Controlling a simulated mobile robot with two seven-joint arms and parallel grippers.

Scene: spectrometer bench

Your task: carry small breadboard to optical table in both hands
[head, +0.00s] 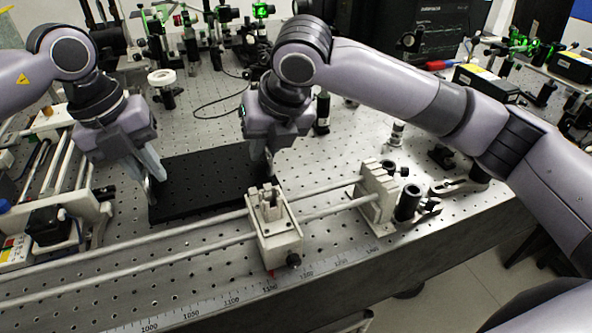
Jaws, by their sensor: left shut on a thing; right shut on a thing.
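The small breadboard (208,181) is a flat black plate with rows of holes. It lies level at or just above the optical table (335,215), behind the rail; I cannot tell whether it touches the surface. My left gripper (150,175) is shut on its left edge. My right gripper (262,158) is shut at its right edge, with the fingertips partly hidden behind the gripper body and the rail carriage.
A two-rod rail with a beige carriage (273,228) and an end block (378,190) runs along the table's front. A black post holder (407,203) stands right of it. Optics mounts crowd the back.

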